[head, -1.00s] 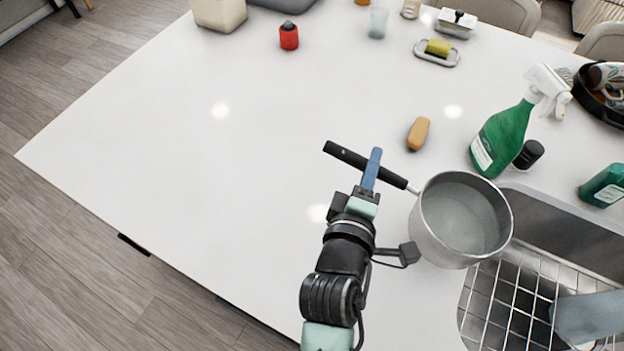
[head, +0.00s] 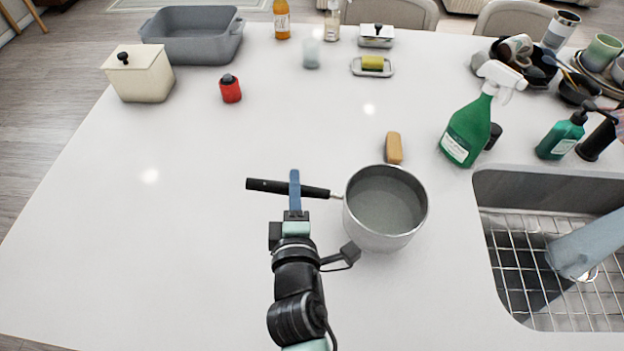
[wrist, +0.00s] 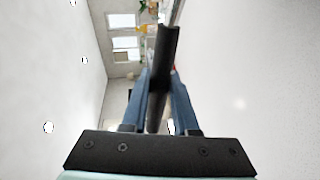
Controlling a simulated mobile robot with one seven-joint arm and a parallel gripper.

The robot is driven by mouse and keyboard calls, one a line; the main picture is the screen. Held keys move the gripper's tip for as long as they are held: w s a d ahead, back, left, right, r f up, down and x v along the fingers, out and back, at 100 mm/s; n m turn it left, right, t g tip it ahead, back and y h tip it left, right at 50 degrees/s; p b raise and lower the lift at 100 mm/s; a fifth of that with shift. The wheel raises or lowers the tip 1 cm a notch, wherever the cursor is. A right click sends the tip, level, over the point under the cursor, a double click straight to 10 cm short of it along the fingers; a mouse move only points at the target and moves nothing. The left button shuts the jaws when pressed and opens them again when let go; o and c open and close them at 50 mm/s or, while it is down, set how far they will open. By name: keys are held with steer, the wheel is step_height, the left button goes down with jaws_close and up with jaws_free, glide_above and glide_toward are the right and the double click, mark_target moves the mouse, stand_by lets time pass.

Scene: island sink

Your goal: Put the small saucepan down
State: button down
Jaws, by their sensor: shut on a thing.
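The small saucepan (head: 384,209) is a grey metal pot with a long black handle (head: 262,186). It is upright in the head view, over the white countertop left of the sink. I cannot tell whether its base touches the counter. My gripper (head: 295,180) is shut on the handle, with the pot to its right. In the wrist view, the black handle (wrist: 160,75) runs between the two blue fingers of my gripper (wrist: 160,95). The pot itself does not show in the wrist view.
The sink (head: 545,262) with a wire rack lies to the right. A tan sponge or brush (head: 394,148) lies just behind the pot, and a green spray bottle (head: 468,130) stands behind right. A red jar (head: 230,89) stands farther back. The counter (head: 130,240) is clear at left.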

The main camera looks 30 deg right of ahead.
steer(key=shift+w+f+b, duration=0.1)
steer(key=shift+f+b, duration=0.8)
steer(key=shift+f, duration=2)
steer(key=shift+f, duration=0.15)
steer(key=c, duration=0.7)
jaws_free()
steer(key=b+v, duration=0.3)
steer(key=v, duration=0.9)
steer(key=shift+a, duration=0.1)
